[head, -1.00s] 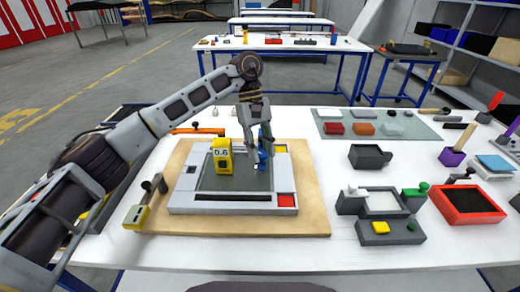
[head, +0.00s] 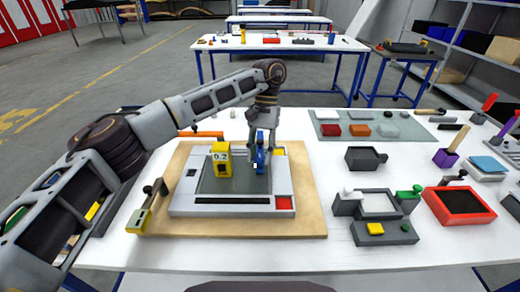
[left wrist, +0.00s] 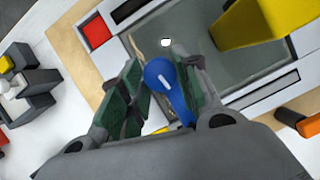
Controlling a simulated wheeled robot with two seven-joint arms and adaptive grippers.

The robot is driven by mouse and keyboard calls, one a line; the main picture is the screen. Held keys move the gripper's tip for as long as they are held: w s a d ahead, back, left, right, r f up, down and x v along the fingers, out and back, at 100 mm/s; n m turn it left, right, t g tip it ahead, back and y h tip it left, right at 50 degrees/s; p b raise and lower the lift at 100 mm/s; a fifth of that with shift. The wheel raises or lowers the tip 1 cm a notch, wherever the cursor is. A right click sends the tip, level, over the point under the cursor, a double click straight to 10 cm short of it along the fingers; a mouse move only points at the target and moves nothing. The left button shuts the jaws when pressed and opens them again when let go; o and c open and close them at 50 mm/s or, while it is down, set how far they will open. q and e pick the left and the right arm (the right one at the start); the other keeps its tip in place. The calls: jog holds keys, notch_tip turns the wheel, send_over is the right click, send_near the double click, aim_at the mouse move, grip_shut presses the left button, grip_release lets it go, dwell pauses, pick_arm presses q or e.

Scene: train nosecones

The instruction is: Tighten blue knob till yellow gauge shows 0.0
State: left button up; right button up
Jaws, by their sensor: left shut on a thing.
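The yellow gauge (head: 221,160) stands on the grey framed plate (head: 180,192) and reads 0.2. It also shows as a yellow block in the left wrist view (left wrist: 250,22), where no digits can be read. The blue knob (head: 260,156) stands right of the gauge on the plate. In the left wrist view the blue knob (left wrist: 160,77) lies between the green-padded fingers, its lever pointing down and right. My left gripper (head: 260,145) comes down from above and is shut on the blue knob. My right gripper is not in view.
The grey plate lies on a wooden board (head: 312,210) on the white table. Right of it are a grey tray (head: 367,157), a grey fixture with green knobs (head: 378,205) and a red-rimmed tray (head: 465,205). The table between board and fixtures is clear.

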pick_arm(q)
jog(key=shift+r+m, duration=0.15)
jog(key=shift+m, duration=0.25)
jog(key=shift+d+m+t+y+p, duration=0.1)
jog(key=shift+m+t+y+p, duration=0.35)
jog(key=shift+m, duration=0.85)
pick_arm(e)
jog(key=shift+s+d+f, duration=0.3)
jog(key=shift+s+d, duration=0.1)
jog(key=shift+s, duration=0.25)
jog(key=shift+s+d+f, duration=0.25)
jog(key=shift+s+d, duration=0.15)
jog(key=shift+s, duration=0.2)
pick_arm(q)
jog(key=o, duration=1)
jog(key=shift+y, duration=0.25)
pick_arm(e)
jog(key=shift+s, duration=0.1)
